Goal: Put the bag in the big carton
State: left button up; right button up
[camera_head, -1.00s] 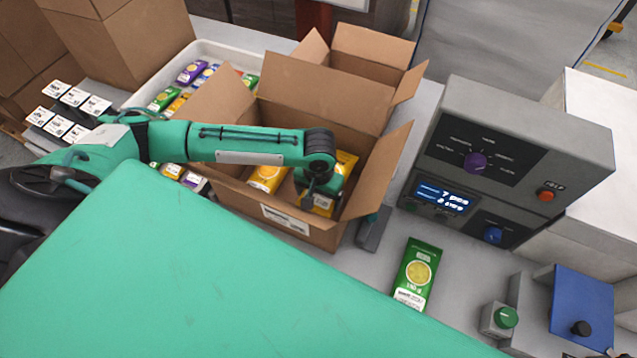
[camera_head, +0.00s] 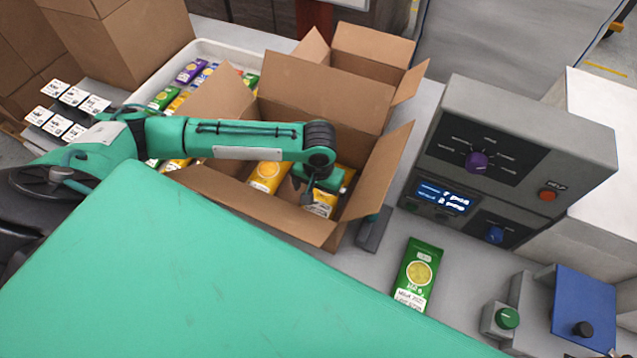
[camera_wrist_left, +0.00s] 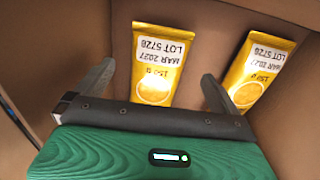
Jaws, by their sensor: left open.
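The big carton (camera_head: 385,170) stands open on the bench, flaps spread. My left gripper (camera_head: 309,195) is inside its opening, jaws open. Yellow bags lie in the carton: one (camera_head: 267,177) is left of the gripper and another (camera_head: 321,206) is beneath it, partly hidden. In the left wrist view, one yellow bag (camera_wrist_left: 157,62) lies between and beyond the open fingers (camera_wrist_left: 158,72), apart from them. A second yellow bag (camera_wrist_left: 258,70) lies to the right. A green bag (camera_head: 418,272) lies on the bench right of the carton. My right gripper is out of view.
A white tray (camera_head: 215,48) of several coloured bags is behind and left of the carton. A second open carton (camera_head: 372,52) stands behind. A grey weigher console (camera_head: 535,125) stands right, with a blue-topped box (camera_head: 585,300) nearer. Label cards (camera_head: 60,105) stand far left.

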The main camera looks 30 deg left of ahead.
pick_arm(q)
notch_tip(320, 180, up, 11)
jog(key=b, duration=0.2)
jog(key=shift+f, duration=0.15)
dwell(0.3)
